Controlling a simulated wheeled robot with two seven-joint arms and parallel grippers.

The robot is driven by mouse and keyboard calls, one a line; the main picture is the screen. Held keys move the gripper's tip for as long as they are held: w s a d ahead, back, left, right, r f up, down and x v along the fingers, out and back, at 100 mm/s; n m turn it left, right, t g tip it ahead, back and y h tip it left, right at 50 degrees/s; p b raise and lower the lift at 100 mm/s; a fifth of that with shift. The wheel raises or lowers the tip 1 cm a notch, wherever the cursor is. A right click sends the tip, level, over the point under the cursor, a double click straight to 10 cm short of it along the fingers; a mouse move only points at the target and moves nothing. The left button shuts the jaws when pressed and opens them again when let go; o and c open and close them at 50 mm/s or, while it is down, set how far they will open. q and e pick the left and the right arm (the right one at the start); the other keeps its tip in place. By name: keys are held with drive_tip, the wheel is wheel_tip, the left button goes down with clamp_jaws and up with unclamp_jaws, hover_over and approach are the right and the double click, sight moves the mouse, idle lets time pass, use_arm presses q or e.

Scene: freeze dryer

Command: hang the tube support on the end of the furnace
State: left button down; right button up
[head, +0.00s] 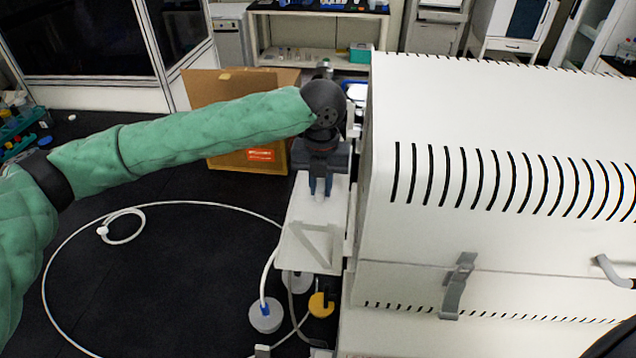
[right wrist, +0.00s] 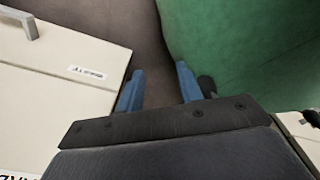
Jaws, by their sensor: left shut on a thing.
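The furnace (head: 430,245) is a large white box with rows of dark slots, filling the right of the head view. My left gripper (head: 320,190) points down beside the furnace's left end, its blue fingers shut on a light-coloured part of what appears to be the tube support (head: 310,245). This is a white bracket with a triangular frame, close to the furnace's end. Whether it touches or hangs on the furnace cannot be told. My right gripper (right wrist: 160,85) is open, with its blue fingers apart and nothing visible between them.
Round-capped containers, one with a yellow cap (head: 321,304) and one with a grey cap (head: 266,315), stand below the bracket with hoses. A white hose (head: 47,265) loops over the dark floor. A cardboard box (head: 225,110) stands behind my left arm. A metal latch (head: 457,287) projects from the furnace front.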

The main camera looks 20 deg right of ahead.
drive_tip(key=shift+a, duration=0.35)
use_arm(q)
drive_tip(key=shift+f, duration=0.25)
use_arm(e)
drive_tip(key=shift+d, duration=0.5)
use_arm(q)
drive_tip(key=shift+d+f, duration=0.1)
drive_tip(key=shift+f, duration=0.05)
use_arm(e)
drive_tip(key=shift+f, duration=0.1)
use_arm(q)
drive_tip(key=shift+f, duration=0.15)
use_arm(e)
drive_tip(key=shift+a, duration=0.2)
use_arm(q)
drive_tip(key=shift+f, duration=0.1)
use_arm(e)
drive_tip(key=shift+a, duration=0.4)
drive_tip(key=shift+d, duration=0.3)
use_arm(q)
drive_tip(key=c, duration=1.3)
unclamp_jaws()
drive_tip(key=shift+o, duration=0.2)
use_arm(e)
drive_tip(key=shift+d, duration=0.4)
